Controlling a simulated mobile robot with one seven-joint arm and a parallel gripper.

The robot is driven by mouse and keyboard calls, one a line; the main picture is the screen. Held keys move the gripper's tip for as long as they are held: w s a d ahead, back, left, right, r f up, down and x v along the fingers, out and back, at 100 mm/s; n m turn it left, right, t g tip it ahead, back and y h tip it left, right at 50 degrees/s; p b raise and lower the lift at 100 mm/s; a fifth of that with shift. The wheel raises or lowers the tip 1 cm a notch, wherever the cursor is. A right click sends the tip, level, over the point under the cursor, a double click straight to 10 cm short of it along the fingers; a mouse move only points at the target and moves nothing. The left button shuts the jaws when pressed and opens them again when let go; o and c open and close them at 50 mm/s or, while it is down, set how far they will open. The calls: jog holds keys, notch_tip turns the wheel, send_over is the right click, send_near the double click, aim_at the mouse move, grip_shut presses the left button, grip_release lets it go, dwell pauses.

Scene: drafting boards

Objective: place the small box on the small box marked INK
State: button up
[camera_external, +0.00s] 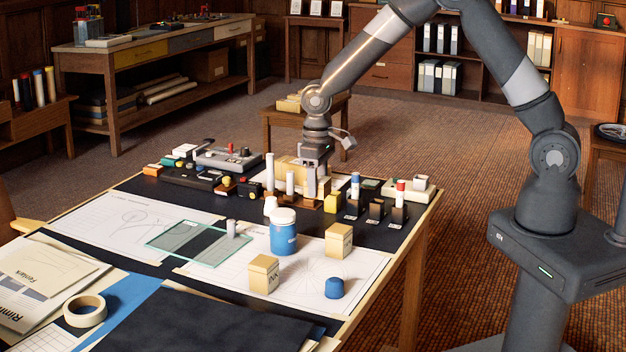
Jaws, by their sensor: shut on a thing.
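A small tan box marked INK (263,275) stands upright on the white drawing sheet near the table's front. A second small tan box (338,241) stands behind it to the right, apart from it, with nothing on top. My gripper (317,178) points down among the items at the back of the table, well behind both boxes. It is shut on a pale thing, whose shape is mostly hidden by the fingers and the clutter. A larger cream block (289,170) shows just left of my gripper; I cannot tell if they touch.
A blue jar with white lid (284,232) stands between the boxes and my gripper. A blue cap (334,288) lies right of the INK box. A glass plate (198,243) lies left. White cylinders, black holders (376,212) and devices crowd the back. A tape roll (84,311) lies front left.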

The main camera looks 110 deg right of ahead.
jog(key=shift+w+a+r, duration=0.1)
jog(key=shift+r, duration=0.5)
jog(key=w+a+r, duration=0.7)
jog(key=w+a, duration=0.5)
jog(key=a, duration=0.1)
send_over(263, 261)
jog(key=shift+m, duration=0.3)
notch_tip(263, 261, down, 6)
jog(key=shift+s+d+f, duration=0.1)
jog(key=shift+s+d, duration=0.05)
jog(key=shift+a+f, duration=0.2)
jog(key=shift+f, duration=1.85)
jog(key=shift+f, duration=0.1)
jog(key=o, duration=1)
